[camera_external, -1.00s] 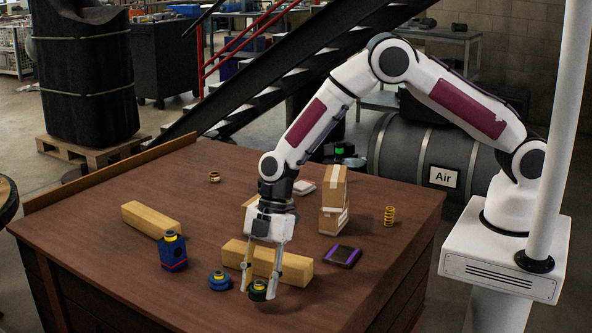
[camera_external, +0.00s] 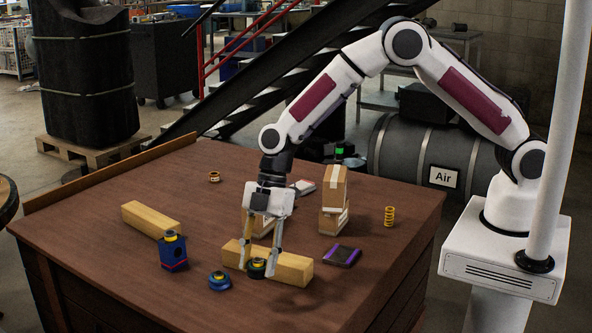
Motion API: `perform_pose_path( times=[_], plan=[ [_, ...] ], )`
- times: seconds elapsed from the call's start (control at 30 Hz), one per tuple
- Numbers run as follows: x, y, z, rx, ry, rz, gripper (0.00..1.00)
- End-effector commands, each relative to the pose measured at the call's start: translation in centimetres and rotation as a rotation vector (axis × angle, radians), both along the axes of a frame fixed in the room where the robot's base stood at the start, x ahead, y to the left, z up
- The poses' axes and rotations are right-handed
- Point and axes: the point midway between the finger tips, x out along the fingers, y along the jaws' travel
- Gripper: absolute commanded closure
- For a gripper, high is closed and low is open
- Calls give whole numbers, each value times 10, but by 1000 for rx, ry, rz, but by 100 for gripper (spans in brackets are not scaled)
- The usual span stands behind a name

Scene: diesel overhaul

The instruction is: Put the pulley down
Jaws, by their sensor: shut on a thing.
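My gripper (camera_external: 257,271) points down and is shut on a small dark round pulley (camera_external: 257,267) with a yellow centre. The pulley sits between the two fingertips and hides part of the front face of a long wooden block (camera_external: 294,269). Whether the pulley touches the block or hangs clear of it cannot be told from this view. A similar blue round part (camera_external: 219,281) with a yellow and dark top rests on the brown table just left of my gripper.
A blue block-shaped part (camera_external: 173,254) and another wooden block (camera_external: 150,219) stand to the left. Stacked cartons (camera_external: 334,196), a dark flat box (camera_external: 344,256) and a yellow spring (camera_external: 389,216) are to the right. The table's front (camera_external: 200,310) is clear.

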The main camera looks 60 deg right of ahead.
Motion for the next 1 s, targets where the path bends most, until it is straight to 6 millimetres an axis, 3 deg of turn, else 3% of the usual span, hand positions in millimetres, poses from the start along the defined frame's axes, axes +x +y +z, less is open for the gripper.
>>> perform_pose_path(
  times=[0.43,0.63,0.77,1.0],
  plan=[
    [1,-1,0,1,-1,-3,96],
    [12,-13,3,3,-5,-28,96],
    [27,-30,11,8,-15,-65,96],
    [50,-89,23,9,-12,-173,96]
  ],
)
